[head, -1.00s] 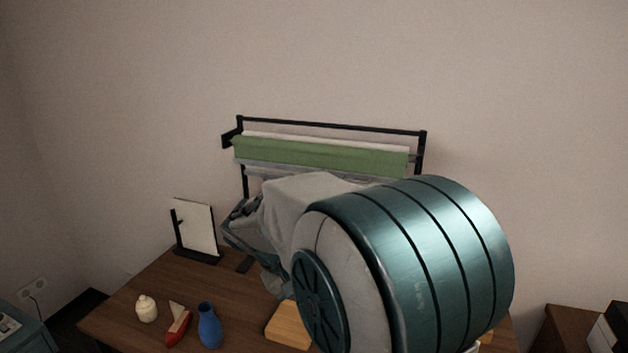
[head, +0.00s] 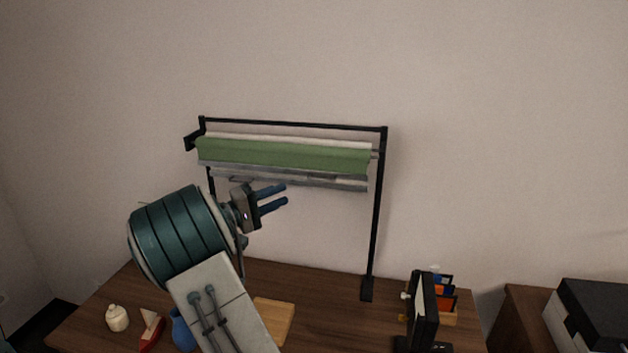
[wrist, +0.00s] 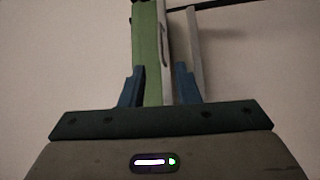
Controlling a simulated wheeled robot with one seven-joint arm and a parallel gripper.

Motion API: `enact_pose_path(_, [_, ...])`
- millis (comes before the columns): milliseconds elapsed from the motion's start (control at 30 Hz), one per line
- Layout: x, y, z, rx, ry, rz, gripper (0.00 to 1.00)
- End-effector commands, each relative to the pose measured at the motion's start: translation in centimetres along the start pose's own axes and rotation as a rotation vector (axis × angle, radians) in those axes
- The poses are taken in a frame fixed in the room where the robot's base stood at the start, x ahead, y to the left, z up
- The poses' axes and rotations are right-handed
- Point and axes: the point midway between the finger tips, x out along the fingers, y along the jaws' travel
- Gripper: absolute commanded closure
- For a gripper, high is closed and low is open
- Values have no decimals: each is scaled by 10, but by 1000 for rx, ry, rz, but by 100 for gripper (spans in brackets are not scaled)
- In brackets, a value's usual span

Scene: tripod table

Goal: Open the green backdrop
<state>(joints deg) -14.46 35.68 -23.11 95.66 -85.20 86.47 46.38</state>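The green backdrop (head: 284,153) is rolled up on a black stand (head: 377,220) against the wall. A whitish roll (head: 290,138) lies above it and a grey one (head: 320,180) below it. My gripper (head: 286,194) is open in the head view, its two blue fingers pointing right, just below the rolls in the picture. In the wrist view, the green backdrop (wrist: 147,50) runs upright in the picture and shows between the spread fingers (wrist: 159,85). I see no closed grip on it; the depth between fingers and roll is unclear.
The wooden table (head: 330,310) carries a white jar (head: 117,318), a red and white boat (head: 152,330), a blue vase (head: 182,330), partly hidden by my arm, and a wooden block (head: 273,320). A black stand-like object (head: 424,310) and an organizer (head: 446,300) stand at right.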

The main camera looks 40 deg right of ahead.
Motion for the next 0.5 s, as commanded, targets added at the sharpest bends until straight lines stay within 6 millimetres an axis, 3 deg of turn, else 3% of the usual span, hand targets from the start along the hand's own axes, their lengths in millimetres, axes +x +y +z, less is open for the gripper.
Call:
enact_pose_path(300, [70,3,1,-1,-4,-2,71])
enact_pose_path(500, [99,1,0,-2,-3,-2,71])
